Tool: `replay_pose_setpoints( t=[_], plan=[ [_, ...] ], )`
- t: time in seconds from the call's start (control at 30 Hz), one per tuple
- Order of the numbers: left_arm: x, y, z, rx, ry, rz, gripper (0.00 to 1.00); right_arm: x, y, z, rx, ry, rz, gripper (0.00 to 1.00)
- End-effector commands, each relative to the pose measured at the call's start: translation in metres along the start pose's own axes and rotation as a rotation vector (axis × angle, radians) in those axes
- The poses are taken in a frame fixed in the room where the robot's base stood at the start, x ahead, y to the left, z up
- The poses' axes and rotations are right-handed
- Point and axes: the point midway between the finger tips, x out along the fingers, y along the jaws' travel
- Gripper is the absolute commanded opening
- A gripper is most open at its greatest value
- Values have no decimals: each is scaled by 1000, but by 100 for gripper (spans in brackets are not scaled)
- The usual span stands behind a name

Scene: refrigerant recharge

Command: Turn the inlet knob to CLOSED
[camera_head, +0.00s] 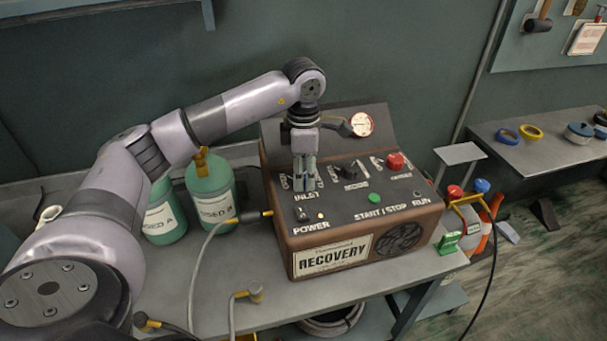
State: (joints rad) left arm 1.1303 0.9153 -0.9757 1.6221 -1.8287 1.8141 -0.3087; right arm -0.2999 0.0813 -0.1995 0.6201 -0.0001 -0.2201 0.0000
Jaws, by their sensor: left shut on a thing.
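The brown recovery machine (333,257) stands on the grey bench, with a dark control panel on top. My left gripper (305,185) points straight down at the panel, just above the INLET label (306,196). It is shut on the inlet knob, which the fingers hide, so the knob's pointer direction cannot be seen. The labels beside the knob are partly covered by the fingers. My right gripper is not in view.
A black knob (349,169), a red knob (395,161) and a green button (375,198) sit on the panel to the right. A gauge (361,124) stands behind. Green bottles (211,190) and hoses are at left.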

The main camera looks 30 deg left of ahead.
Motion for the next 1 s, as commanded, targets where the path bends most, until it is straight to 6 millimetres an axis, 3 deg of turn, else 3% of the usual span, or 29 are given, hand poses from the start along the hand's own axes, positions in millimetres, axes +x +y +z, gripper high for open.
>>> replay_pose_setpoints(
  t=[0.47, 0.5, 0.8, 1.0],
  plan=[
    [-2, 1, 0, 15, -3, 4, 6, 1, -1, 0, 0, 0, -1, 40],
    [-2, 1, 0, 15, -3, 4, 35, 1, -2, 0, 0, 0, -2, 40],
    [-1, 0, 0, 14, -2, 2, 54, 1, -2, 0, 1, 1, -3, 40],
    [0, 0, 0, 14, -1, 1, 54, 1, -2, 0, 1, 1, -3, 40]
  ],
)
